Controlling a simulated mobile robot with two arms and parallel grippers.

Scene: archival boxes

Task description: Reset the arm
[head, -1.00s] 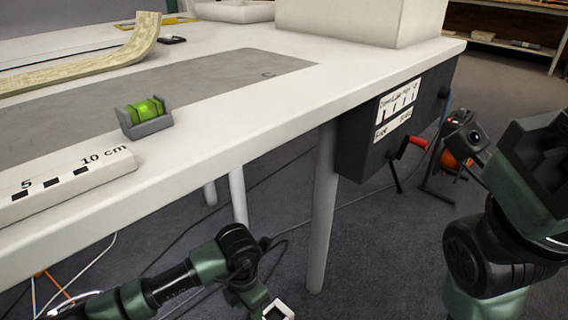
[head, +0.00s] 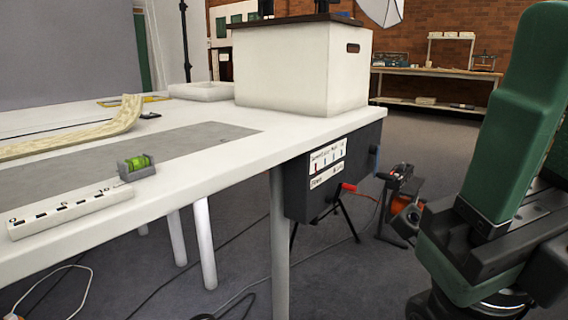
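My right arm (head: 508,120) fills the right side of the head view, close to the camera. A long green link stands raised there, with dark joint parts below it. No gripper fingers can be made out on it. My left arm is out of view, apart from perhaps a small dark piece at the bottom edge. Neither gripper shows, so I cannot see what they hold. The white table (head: 225,165) stands left of my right arm, with a visible gap of floor between them in the picture.
A large white archival box (head: 300,75) with a dark lid stands on the table's far corner. A green level (head: 137,167) and a scale bar (head: 65,213) lie near the front edge. A dark control box (head: 325,185) hangs below the table's edge. Cables cross the floor.

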